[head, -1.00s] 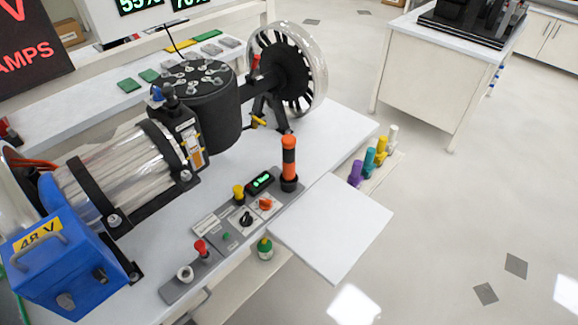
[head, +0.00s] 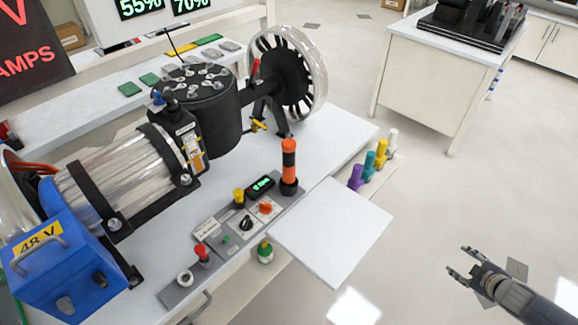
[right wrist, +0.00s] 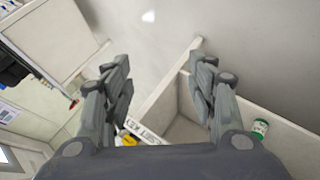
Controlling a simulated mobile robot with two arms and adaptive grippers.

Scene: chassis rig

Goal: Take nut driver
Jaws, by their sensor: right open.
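Several upright coloured handles stand in a row at the table's right edge in the head view: a purple one (head: 356,177), a teal one (head: 369,165), a yellow one (head: 380,152) and a white one (head: 391,141). I cannot tell whether any is the nut driver. My right gripper (head: 461,262) is open and empty over the floor at the lower right, well apart from the handles. Its two spread fingers (right wrist: 160,95) also show in the right wrist view, with nothing between them. My left gripper is not in view.
A white panel (head: 331,228) juts from the table's front edge. A machine with a black drum (head: 197,105) and blue box (head: 68,265) fills the table's left. A white cabinet (head: 428,85) stands at the back right. An open pale bin (right wrist: 188,110) lies below the right gripper.

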